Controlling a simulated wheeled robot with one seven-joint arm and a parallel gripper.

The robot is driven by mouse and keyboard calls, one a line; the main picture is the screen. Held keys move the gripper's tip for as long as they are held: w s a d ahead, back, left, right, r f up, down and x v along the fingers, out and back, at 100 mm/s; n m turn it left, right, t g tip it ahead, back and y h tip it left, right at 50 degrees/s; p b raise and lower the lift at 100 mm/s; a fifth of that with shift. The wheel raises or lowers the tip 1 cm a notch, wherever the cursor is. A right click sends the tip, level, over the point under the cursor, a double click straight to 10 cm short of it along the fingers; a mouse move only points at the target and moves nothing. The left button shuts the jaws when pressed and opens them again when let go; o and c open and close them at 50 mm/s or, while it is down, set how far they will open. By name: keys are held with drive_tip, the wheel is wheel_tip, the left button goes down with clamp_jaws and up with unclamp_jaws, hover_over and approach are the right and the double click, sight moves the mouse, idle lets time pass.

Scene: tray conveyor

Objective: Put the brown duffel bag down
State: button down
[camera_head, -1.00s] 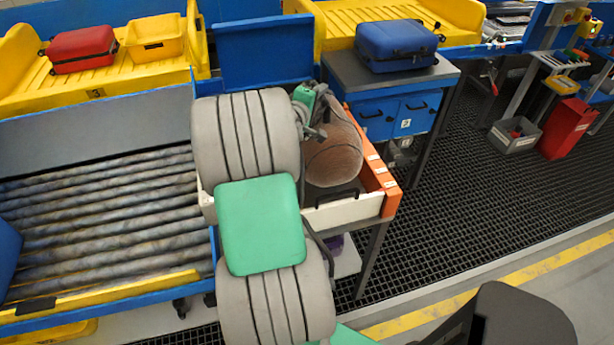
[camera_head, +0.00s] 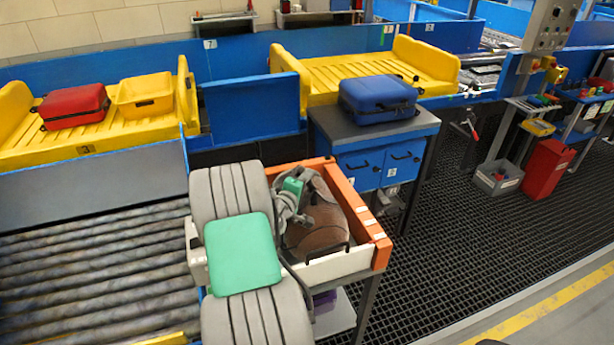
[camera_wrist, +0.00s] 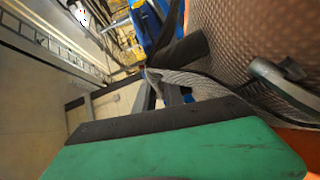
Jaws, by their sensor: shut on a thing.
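The brown duffel bag (camera_head: 318,230) is inside the open-topped bin (camera_head: 352,262) with white and orange sides. My arm partly hides it in the head view. My gripper (camera_head: 292,205) is at the bag's upper left, shut on it, apparently by a strap. In the wrist view the bag's brown textured side (camera_wrist: 245,45) fills the upper right, and a grey woven strap (camera_wrist: 190,80) runs to the gripper's green and black finger (camera_wrist: 165,125). Whether the bag rests on the bin's floor cannot be seen.
A blue suitcase (camera_head: 378,98) lies on a grey-topped cabinet (camera_head: 340,130) behind the bin. A red suitcase (camera_head: 75,106) and a yellow tub (camera_head: 146,95) are on a yellow tray at left. Rollers (camera_head: 90,270) lie left of my arm.

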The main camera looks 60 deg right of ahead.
drive_tip(key=shift+r, duration=0.1)
drive_tip(key=c, duration=1.4)
unclamp_jaws()
drive_tip(key=shift+c, duration=0.2)
drive_tip(key=shift+a, duration=0.1)
drive_tip(key=a+r+b, duration=0.1)
drive_tip(key=a+b, duration=0.1)
drive_tip(key=a, duration=0.9)
drive_tip(key=shift+s+a+r, duration=0.2)
drive_tip(key=shift+a+r, duration=0.05)
drive_tip(key=shift+a, duration=0.15)
